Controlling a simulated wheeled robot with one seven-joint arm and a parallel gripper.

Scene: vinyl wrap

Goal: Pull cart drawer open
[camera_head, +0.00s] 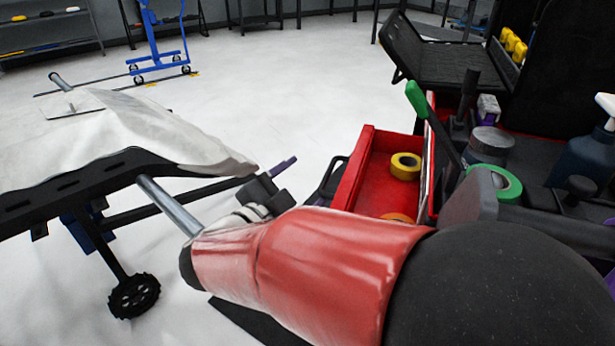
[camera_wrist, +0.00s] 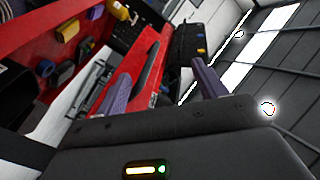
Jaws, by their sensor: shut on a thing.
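The red cart drawer (camera_head: 352,172) stands out from the cart in the head view, its inside visible. A yellow tape roll (camera_head: 405,166) lies in it, and part of an orange thing shows nearer the arm. The drawer's dark handle (camera_head: 328,183) is on its left face. My gripper (camera_head: 283,178) is at that handle, with one purple finger showing; my red and black arm hides much of the near side.
The cart top holds a green tape roll (camera_head: 497,182), a grey tin (camera_head: 490,143) and a spray bottle (camera_head: 590,150). A wheeled stand with a pale sheet (camera_head: 120,125) is close on the left. Open white floor (camera_head: 290,85) lies behind.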

